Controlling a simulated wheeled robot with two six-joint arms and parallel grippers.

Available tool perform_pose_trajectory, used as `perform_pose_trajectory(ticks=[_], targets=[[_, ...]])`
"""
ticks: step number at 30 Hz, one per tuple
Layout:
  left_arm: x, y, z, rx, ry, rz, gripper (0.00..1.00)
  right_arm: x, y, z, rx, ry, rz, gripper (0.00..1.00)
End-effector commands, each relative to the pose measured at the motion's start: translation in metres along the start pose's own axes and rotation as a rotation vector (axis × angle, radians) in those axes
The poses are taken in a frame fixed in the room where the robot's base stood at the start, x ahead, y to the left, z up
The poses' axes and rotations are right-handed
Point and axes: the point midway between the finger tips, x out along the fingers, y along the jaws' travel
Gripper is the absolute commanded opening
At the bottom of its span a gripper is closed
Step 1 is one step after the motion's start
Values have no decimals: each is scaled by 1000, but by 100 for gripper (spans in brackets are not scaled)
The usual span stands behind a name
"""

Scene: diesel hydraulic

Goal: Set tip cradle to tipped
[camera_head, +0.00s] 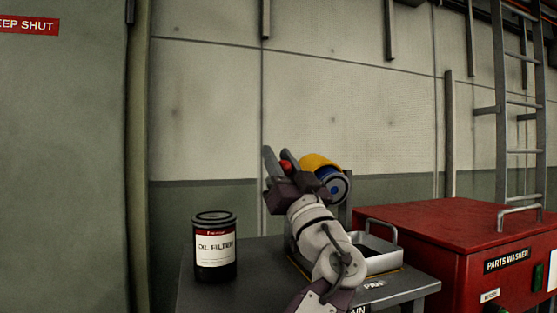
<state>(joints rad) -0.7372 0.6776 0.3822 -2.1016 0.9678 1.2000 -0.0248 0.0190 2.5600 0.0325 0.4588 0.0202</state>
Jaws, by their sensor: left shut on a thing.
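The tip cradle (321,163) shows as a yellow, rounded body with a blue and dark round end, standing above the metal tray on the bench. It appears tilted, but its exact position is hard to tell. My left gripper (277,158) is just left of the yellow body, with its fingers pointing up. It is shut on a small red knob (287,165), which looks like part of the cradle's handle. My wrist and forearm hide the lower cradle and part of the tray. My right gripper is not in view.
A dark oil filter can (215,256) stands upright on the grey bench (255,257), left of my arm. A shallow metal tray (384,262) with a raised handle lies behind my forearm. A red parts washer (440,222) stands to the right, below a wall ladder (523,152).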

Motion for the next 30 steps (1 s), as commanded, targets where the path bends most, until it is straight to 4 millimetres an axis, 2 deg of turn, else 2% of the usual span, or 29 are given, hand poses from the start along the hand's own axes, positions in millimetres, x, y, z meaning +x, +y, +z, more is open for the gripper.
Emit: perform_pose_trajectory(ticks=[1, 3, 12, 14, 21, 25, 30], targets=[[-1, 1, 2, 2, -3, 0, 36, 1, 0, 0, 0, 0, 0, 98], [-1, 1, 2, 2, -3, 1, 52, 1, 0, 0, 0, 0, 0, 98], [-3, 1, 2, 1, -2, 1, 52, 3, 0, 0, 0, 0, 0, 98], [-10, 2, 4, 1, -2, 2, 52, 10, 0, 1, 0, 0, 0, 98], [-58, 2, 8, -1, -2, 3, 52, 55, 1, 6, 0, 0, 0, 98], [-74, 2, 5, 0, -2, 2, 52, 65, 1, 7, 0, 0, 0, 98], [-77, 1, 2, 1, -3, 0, 52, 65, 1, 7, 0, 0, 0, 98]])
